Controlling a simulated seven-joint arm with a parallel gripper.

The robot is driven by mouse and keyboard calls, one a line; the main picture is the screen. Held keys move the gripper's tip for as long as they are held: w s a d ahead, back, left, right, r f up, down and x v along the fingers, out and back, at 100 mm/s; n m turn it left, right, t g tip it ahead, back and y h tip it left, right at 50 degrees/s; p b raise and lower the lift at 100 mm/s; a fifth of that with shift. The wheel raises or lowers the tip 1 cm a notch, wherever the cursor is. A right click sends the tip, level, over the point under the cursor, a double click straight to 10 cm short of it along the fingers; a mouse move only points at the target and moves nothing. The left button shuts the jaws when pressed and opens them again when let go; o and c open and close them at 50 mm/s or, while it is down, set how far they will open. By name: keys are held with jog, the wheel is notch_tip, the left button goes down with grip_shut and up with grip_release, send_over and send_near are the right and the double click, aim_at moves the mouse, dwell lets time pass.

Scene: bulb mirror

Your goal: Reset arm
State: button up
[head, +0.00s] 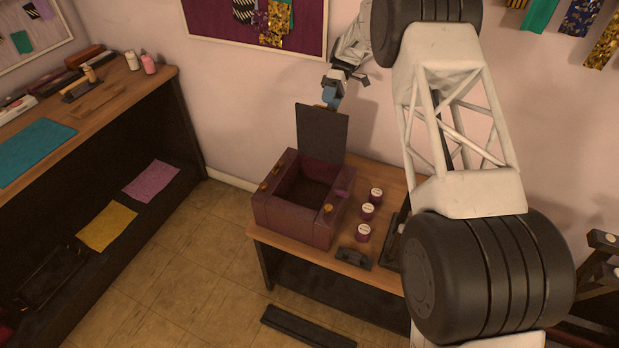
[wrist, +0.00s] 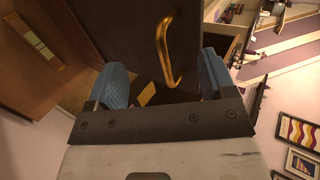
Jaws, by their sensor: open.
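My gripper (head: 331,92) is raised behind the upright dark lid (head: 322,132) of a maroon box, near the lid's top edge in the head view. In the wrist view my gripper (wrist: 165,88) has its two blue fingers spread apart. A brass handle (wrist: 168,48) on a dark panel shows between and beyond the fingers. I cannot tell whether the fingers touch the panel. The maroon box (head: 290,222) stands open on the small wooden table, and its inside is dark.
Several small white-topped jars (head: 367,211) stand right of the box on the small table (head: 328,259). A dark object (head: 354,258) lies at its front edge. A workbench (head: 100,105) is at the left. Open tiled floor (head: 180,270) lies between them.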

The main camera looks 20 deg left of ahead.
jog(key=shift+t, duration=0.5)
jog(key=v, duration=0.5)
jog(key=shift+w+d+f, duration=0.1)
jog(key=shift+w, duration=0.1)
jog(key=x, duration=0.6)
jog(key=shift+a+f, duration=0.25)
jog(key=shift+f, duration=0.25)
